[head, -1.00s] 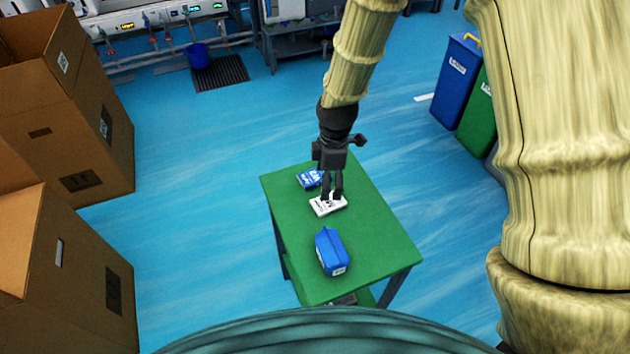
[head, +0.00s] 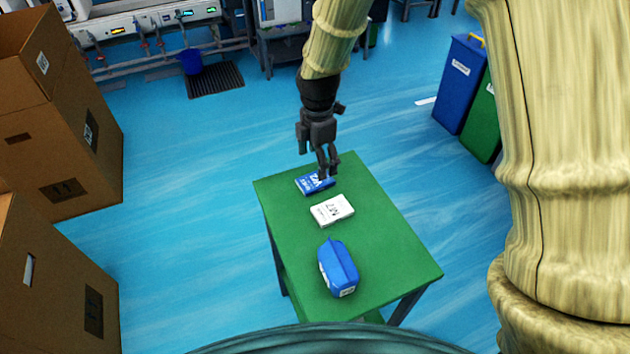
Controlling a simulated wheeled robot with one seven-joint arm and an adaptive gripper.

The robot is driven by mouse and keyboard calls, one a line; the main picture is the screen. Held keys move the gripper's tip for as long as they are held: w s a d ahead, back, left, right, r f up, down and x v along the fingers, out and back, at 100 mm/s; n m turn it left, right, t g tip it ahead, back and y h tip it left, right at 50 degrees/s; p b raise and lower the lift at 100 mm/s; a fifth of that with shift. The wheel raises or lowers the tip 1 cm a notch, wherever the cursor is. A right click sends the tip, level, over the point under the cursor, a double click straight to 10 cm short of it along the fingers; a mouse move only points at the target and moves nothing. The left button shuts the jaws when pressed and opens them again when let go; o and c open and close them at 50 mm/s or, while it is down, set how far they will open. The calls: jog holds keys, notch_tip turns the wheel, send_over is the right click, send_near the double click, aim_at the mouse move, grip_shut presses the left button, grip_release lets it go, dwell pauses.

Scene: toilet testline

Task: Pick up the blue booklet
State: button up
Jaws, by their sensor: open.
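The blue booklet (head: 312,184) lies flat near the far end of the green table (head: 385,245), with white print on its cover. My gripper (head: 327,172) points down over the booklet's right side and hides part of it. The fingers are open with nothing visible between them. I cannot tell whether the fingertips touch the booklet or hover just above it.
A white booklet (head: 332,210) lies just nearer than the blue one. A blue box-like container (head: 338,268) stands at the table's near end. Cardboard boxes (head: 60,120) stand at the left, and blue and green bins (head: 462,85) at the right. The table's right side is clear.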

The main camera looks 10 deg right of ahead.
aim_at(315, 180)
jog(key=shift+w+a+f+p, duration=0.15)
jog(key=shift+f+p, duration=0.2)
jog(key=shift+f, duration=1.4)
jog(key=shift+w+a+f+p, duration=0.1)
jog(key=shift+f+p, duration=0.2)
jog(key=shift+f, duration=1.4)
jog(key=shift+s, duration=0.1)
jog(key=shift+c, duration=0.2)
jog(key=c, duration=1.1)
